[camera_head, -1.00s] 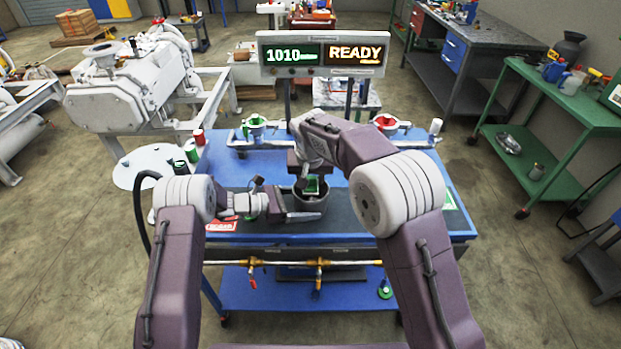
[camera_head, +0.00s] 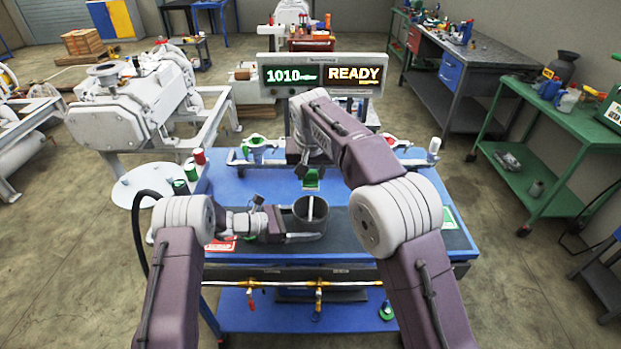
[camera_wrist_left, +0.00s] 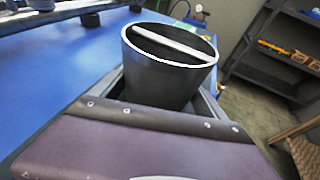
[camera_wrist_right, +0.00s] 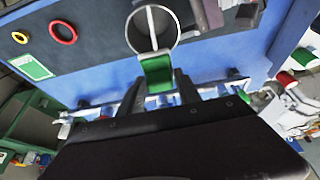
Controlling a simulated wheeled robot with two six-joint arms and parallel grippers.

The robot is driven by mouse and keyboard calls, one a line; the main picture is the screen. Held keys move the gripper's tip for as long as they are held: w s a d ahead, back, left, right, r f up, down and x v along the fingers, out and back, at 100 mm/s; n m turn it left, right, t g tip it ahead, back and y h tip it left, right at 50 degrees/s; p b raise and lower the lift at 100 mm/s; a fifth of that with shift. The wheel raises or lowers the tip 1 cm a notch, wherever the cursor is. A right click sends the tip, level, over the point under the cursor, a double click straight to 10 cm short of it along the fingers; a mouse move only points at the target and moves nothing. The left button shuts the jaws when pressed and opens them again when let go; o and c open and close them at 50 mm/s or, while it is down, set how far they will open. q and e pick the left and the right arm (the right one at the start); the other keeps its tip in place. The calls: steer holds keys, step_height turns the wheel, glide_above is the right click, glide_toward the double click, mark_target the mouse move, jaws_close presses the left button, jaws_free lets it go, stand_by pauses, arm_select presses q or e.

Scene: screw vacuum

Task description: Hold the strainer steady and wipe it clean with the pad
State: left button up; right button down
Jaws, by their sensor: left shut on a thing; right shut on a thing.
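The strainer (camera_head: 310,214) is a dark grey round cup with a pale bar across its open top. It stands upright at the front middle of the table. My left gripper (camera_head: 298,233) is shut on it from the left. In the left wrist view the strainer (camera_wrist_left: 170,78) sits between the jaws, its inside mostly in shadow. The pad is a green block (camera_head: 311,179), held by my right gripper (camera_head: 310,170) above and behind the strainer, clear of it. In the right wrist view the pad (camera_wrist_right: 156,74) is between the fingers, near the strainer's rim (camera_wrist_right: 128,38).
The blue table (camera_head: 225,182) has a rack with green and red fittings (camera_head: 254,146) along its back. A display panel (camera_head: 322,75) reads 1010 and READY behind my right arm. In the right wrist view, red (camera_wrist_right: 63,32) and yellow rings lie on the dark mat.

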stand_by(0.4)
arm_select(q)
steer(key=o, duration=0.8)
steer(key=shift+o, duration=0.2)
steer(key=v, duration=1.2)
arm_select(e)
steer(key=shift+r, duration=0.1)
